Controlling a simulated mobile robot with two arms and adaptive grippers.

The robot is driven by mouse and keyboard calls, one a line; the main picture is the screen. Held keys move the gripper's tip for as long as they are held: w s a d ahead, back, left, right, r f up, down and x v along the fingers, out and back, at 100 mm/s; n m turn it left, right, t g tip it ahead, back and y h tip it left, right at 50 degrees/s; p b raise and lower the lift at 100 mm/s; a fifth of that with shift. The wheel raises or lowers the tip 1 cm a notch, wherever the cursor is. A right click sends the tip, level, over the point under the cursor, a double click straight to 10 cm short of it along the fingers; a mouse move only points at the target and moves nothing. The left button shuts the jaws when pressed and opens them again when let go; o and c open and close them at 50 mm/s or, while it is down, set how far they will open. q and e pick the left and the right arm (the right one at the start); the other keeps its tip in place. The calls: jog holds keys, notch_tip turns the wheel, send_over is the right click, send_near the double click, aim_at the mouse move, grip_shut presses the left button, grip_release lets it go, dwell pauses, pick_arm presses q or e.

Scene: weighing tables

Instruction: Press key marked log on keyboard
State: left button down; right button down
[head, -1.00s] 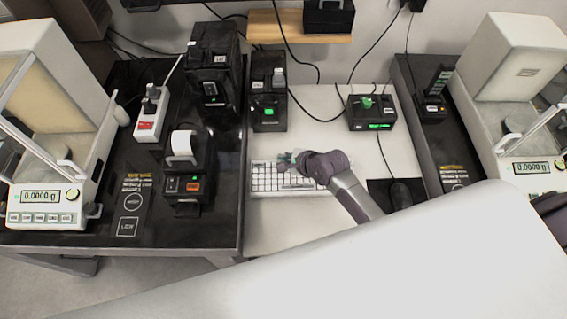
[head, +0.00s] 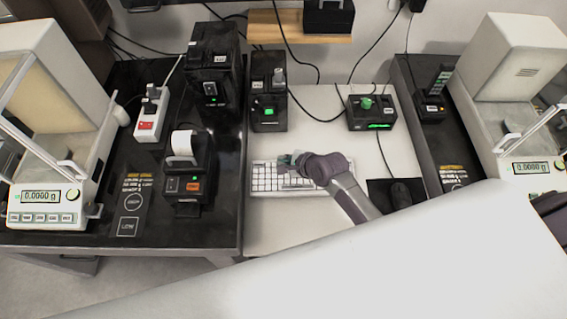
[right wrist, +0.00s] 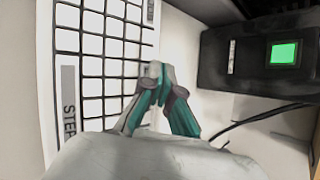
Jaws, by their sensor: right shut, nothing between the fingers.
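The white keyboard (head: 266,181) lies on the light middle table in the head view. It fills the left part of the right wrist view (right wrist: 92,62), with blank-looking white keys and a grey strip reading "STEP". I cannot make out a key marked log. My right gripper (head: 287,160) is over the keyboard's back edge in the head view. In the right wrist view its green-grey fingers (right wrist: 155,75) are shut and empty, with the tips beside the keyboard's edge keys. I cannot tell whether they touch. My left gripper is not in view.
Behind the keyboard stand a black box with a green-lit button (head: 268,118) and another with a green knob (head: 370,118). A mouse (head: 401,195) lies on a black pad at right. A label printer (head: 188,175) and balance (head: 48,205) stand left. Cables hang behind.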

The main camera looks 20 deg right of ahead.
jog(key=shift+f, duration=0.35)
dwell(0.6)
jog(key=shift+r+p, duration=0.8)
jog(key=shift+p, duration=0.25)
notch_tip(320, 180, up, 5)
jog(key=p, duration=0.6)
dwell(0.4)
